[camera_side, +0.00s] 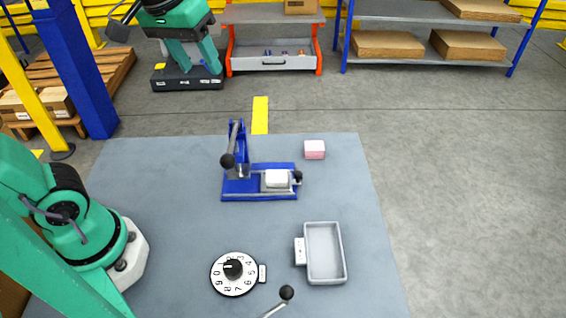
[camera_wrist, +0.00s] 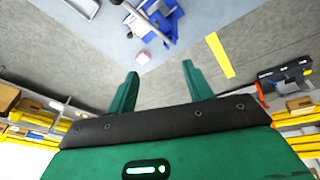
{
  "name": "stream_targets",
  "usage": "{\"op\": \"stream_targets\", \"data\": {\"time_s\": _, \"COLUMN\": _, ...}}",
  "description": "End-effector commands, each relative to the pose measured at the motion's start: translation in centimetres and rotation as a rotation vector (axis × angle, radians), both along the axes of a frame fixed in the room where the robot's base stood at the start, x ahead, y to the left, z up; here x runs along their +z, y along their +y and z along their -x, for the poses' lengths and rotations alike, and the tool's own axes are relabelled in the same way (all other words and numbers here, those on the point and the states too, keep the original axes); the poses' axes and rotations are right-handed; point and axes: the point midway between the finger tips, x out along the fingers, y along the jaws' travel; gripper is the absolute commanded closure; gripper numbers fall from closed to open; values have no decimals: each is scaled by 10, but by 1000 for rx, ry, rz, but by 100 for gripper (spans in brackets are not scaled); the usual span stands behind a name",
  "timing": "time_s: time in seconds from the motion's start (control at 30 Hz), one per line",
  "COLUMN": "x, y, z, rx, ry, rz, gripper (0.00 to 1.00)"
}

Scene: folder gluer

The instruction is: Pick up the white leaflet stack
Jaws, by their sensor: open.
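The side view shows part of my green arm at the left, but not my gripper's fingers.
A grey tray (camera_side: 336,279) and a numbered dial (camera_side: 221,284) are at the front. A black-knobbed lever (camera_side: 287,292) stands at the front edge. The mat (camera_side: 150,180) is clear left of the press.

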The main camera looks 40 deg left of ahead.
Motion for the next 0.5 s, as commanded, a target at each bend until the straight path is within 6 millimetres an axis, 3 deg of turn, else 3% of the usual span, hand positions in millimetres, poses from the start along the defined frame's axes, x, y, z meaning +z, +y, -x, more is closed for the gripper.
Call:
{"op": "stream_targets", "data": {"time_s": 0.3, "x": -3, "y": -32, "z": -51, "rx": 204, "ry": 147, "rz": 44, "gripper": 49}}
{"op": "stream_targets", "data": {"time_s": 0.5, "x": -9, "y": -51, "z": -74, "rx": 315, "ry": 213, "rz": 49, "gripper": 49}}
